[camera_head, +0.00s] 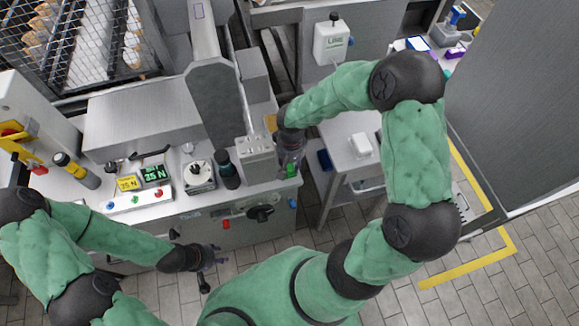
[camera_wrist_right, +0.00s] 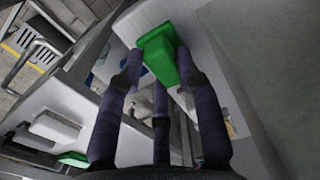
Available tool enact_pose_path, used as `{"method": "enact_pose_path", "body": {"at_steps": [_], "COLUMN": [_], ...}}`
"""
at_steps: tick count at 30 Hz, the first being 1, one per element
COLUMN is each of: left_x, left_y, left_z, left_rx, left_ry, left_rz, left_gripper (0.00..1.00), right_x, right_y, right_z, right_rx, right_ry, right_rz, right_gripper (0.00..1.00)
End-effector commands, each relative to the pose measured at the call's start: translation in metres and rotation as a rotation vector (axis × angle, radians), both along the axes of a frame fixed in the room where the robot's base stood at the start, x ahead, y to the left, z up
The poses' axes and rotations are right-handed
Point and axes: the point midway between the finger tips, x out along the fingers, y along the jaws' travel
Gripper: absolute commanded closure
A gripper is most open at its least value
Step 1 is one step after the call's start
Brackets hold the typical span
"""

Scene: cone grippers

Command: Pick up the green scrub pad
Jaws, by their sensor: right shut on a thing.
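The green scrub pad (camera_wrist_right: 158,48) is between the fingertips of my right gripper (camera_wrist_right: 160,75) in the right wrist view. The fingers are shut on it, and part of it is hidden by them. In the head view my right gripper (camera_head: 290,155) is at the right end of the steel counter, and a bit of green pad (camera_head: 292,170) shows at its tips. I cannot tell whether the pad still touches a surface. My left gripper (camera_head: 210,257) is in front of the counter, away from the pad; its finger opening is unclear.
The counter holds a control panel (camera_head: 138,200), a dial device (camera_head: 199,177) and a dark cylinder (camera_head: 228,170). A grey side table (camera_head: 345,140) with a white block (camera_head: 363,144) stands to the right. The tiled floor in front is open.

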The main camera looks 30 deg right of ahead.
Motion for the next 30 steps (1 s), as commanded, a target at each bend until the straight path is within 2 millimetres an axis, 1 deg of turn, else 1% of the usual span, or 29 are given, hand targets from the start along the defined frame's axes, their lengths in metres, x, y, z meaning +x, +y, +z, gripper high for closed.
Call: {"method": "enact_pose_path", "body": {"at_steps": [4,8,11,18,21,24,27,30], "left_x": [0.0,0.0,0.0,0.0,0.0,0.0,0.0,0.0], "left_y": [0.0,0.0,0.0,0.0,0.0,0.0,0.0,0.0], "left_z": [0.002,0.007,0.014,0.031,0.037,0.042,0.045,0.047], "left_rx": [0.0,0.0,0.0,0.0,0.0,0.0,0.0,0.0], "left_ry": [0.0,0.0,0.0,0.0,0.0,0.0,0.0,0.0], "left_rz": [0.0,0.0,0.0,0.0,0.0,0.0,0.0,0.0], "left_gripper": [0.6,0.6,0.6,0.6,0.6,0.6,0.6,0.6], "right_x": [0.0,0.0,0.001,0.001,0.001,0.0,0.0,0.0], "right_y": [0.0,0.0,0.0,0.0,0.0,0.0,0.0,0.0], "right_z": [0.004,0.02,0.042,0.104,0.127,0.147,0.162,0.172], "right_rx": [0.0,-0.001,-0.001,-0.001,-0.001,0.0,0.0,0.0], "right_ry": [0.0,-0.002,-0.004,-0.005,-0.004,-0.002,-0.002,-0.001], "right_rz": [0.0,0.001,0.0,0.0,0.002,0.0,0.001,0.001], "right_gripper": [0.93,0.93,0.93,0.93,0.93,0.93,0.93,0.94]}}
